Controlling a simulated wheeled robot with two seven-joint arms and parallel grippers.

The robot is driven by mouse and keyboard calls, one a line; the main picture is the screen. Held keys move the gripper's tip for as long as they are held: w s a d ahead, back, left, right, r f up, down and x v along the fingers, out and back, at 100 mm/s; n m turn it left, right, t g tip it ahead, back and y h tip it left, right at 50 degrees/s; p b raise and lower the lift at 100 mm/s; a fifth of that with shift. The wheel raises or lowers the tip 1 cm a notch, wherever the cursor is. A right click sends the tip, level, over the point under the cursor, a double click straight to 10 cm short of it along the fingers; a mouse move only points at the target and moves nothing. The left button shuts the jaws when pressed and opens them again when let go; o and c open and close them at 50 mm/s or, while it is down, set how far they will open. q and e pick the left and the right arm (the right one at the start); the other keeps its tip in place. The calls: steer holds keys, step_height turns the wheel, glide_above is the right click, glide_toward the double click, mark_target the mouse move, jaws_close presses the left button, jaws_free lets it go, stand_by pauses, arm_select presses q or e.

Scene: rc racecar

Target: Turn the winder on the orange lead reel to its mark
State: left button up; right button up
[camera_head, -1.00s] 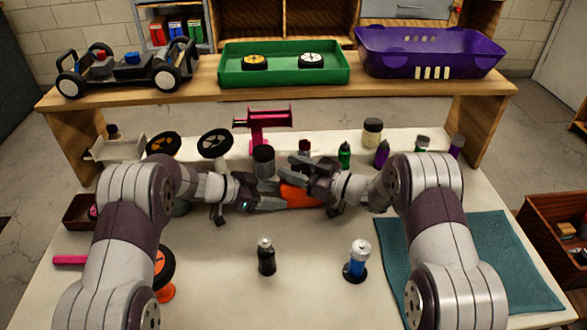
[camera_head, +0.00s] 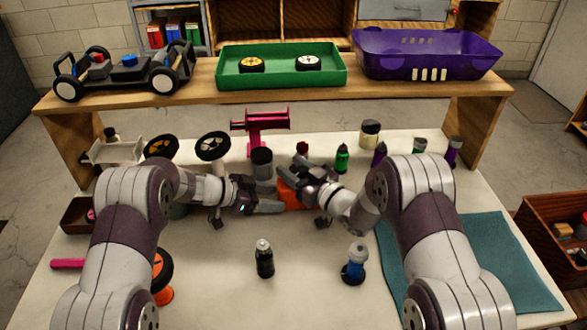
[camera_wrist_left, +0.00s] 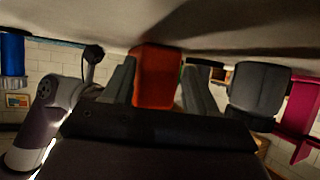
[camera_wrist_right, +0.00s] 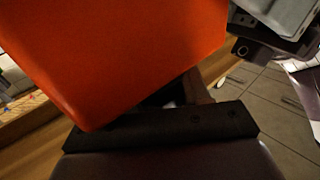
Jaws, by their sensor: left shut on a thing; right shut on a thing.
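The orange lead reel (camera_head: 290,192) is between my two grippers over the middle of the table, partly covered by them. My left gripper (camera_head: 279,200) is shut on its body. In the left wrist view the orange reel (camera_wrist_left: 157,78) stands between the two fingers. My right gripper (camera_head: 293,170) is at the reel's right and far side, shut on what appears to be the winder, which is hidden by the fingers. In the right wrist view the orange reel body (camera_wrist_right: 130,50) fills the upper left. The mark cannot be made out.
A black bottle (camera_head: 264,258) and a blue bottle (camera_head: 355,262) stand in front. A teal mat (camera_head: 480,250) lies at right. Small bottles line the back.

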steer(key=o, duration=1)
steer(key=v, duration=1.2)
